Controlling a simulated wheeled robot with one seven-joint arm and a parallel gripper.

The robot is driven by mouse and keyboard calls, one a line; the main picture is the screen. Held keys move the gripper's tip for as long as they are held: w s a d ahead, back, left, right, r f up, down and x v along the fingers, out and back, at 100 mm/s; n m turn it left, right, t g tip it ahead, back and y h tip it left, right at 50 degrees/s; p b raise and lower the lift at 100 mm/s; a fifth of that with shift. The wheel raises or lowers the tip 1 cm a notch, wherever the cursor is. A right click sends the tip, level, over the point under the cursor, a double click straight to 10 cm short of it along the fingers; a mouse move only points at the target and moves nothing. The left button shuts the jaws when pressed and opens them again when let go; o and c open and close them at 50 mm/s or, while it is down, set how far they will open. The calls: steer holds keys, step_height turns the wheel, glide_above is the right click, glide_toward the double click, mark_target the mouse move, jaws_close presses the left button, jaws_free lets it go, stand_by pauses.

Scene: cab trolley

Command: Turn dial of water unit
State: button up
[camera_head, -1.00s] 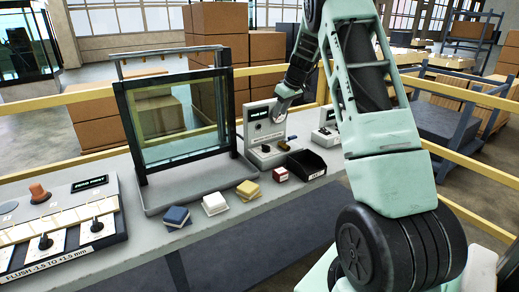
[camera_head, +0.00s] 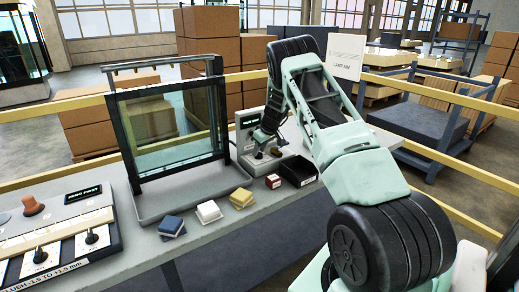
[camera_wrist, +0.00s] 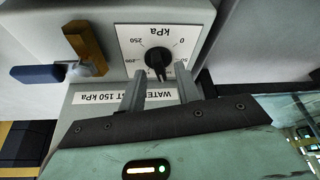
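The water unit (camera_head: 249,122) is a pale grey box with a dark display on the bench, right of the glass-panelled frame. Its dial, a black knob (camera_wrist: 157,58) on a white kPa scale, shows upside down in the wrist view. A label (camera_wrist: 108,98) by it reads partly "WATER ... 150 kPa". My gripper (camera_wrist: 160,70) is open, with one finger on each side of the knob. I cannot tell whether the fingers touch it. In the head view my arm partly hides the unit and the gripper is small and dark against it.
A brass lever (camera_wrist: 85,45) and a blue handle (camera_wrist: 38,74) sit beside the dial. A glass-panelled frame (camera_head: 122,125) stands to the left.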

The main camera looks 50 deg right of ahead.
steer(key=shift+w+f, duration=0.15)
steer(key=shift+f, duration=0.2)
jaws_close()
